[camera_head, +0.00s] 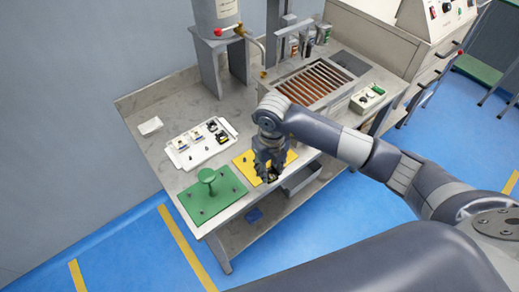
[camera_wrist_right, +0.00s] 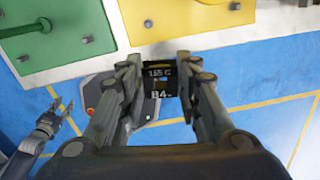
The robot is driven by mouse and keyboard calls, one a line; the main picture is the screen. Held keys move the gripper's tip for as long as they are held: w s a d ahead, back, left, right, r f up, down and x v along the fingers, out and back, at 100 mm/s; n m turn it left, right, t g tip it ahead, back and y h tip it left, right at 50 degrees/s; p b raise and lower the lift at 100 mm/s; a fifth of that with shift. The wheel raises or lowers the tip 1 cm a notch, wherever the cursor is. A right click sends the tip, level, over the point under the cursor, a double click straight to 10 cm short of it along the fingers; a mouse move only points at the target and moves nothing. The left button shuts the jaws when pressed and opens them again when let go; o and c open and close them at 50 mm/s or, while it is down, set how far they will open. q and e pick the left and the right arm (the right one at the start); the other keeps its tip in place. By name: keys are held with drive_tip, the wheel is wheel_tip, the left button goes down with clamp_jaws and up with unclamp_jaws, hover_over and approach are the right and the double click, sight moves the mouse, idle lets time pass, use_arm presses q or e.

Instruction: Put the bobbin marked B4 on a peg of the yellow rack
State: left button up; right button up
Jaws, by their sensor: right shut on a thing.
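My right gripper (camera_head: 270,172) is shut on a black bobbin (camera_wrist_right: 160,76). In the right wrist view the marks "155 C" and "B4" show on the bobbin between the fingertips (camera_wrist_right: 160,78). The yellow rack (camera_head: 243,162) lies on the bench, partly hidden behind my right gripper. In the right wrist view the yellow rack (camera_wrist_right: 185,22) is just above the bobbin in the picture, with small grey pegs on it. The bobbin appears near the rack's front edge, apart from the pegs. My left gripper (camera_wrist_right: 58,116) shows at the left of the wrist view, open and empty.
A slatted brown panel (camera_head: 315,84) and a small box (camera_head: 367,99) are to the right.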

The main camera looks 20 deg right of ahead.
drive_tip(key=w+a+r+m+p, duration=0.15)
drive_tip(key=w+m, duration=0.25)
drive_tip(key=m, duration=1.2)
drive_tip(key=f+b, duration=0.2)
drive_tip(key=f, duration=0.1)
drive_tip(key=f+b, duration=0.1)
drive_tip(key=shift+w+f, duration=0.25)
drive_tip(key=shift+f+b, duration=0.1)
drive_tip(key=shift+b, duration=0.2)
drive_tip(key=shift+d, duration=0.1)
drive_tip(key=shift+f, duration=0.15)
drive_tip(key=shift+f+b, duration=0.6)
drive_tip(key=shift+f, duration=0.3)
drive_tip(key=o, duration=1.1)
drive_tip(key=shift+c, duration=0.2)
